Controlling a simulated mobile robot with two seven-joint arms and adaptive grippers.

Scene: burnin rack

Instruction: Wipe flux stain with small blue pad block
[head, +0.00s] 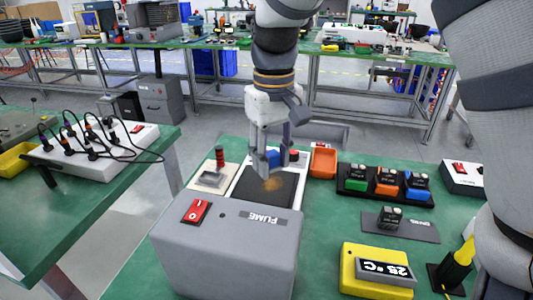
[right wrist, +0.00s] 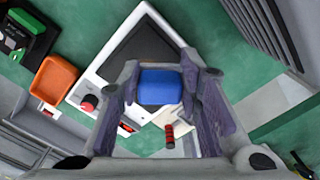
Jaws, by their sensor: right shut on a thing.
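My right gripper (head: 270,162) points down over the white-framed unit with a dark plate (head: 252,190). It is shut on the small blue pad block (head: 273,158), which also shows between the fingers in the right wrist view (right wrist: 160,87). The flux stain (head: 272,183) is an orange-brown smudge on the dark plate, just below and in front of the block in the head view. I cannot tell whether the block touches the plate. The stain cannot be made out in the right wrist view. My left gripper is not in view.
A grey fume box (head: 225,250) stands close in front of the plate. An orange tray (head: 323,162) and a black rack with coloured blocks (head: 385,185) are to the right. A yellow temperature meter (head: 377,270) stands at the front right.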

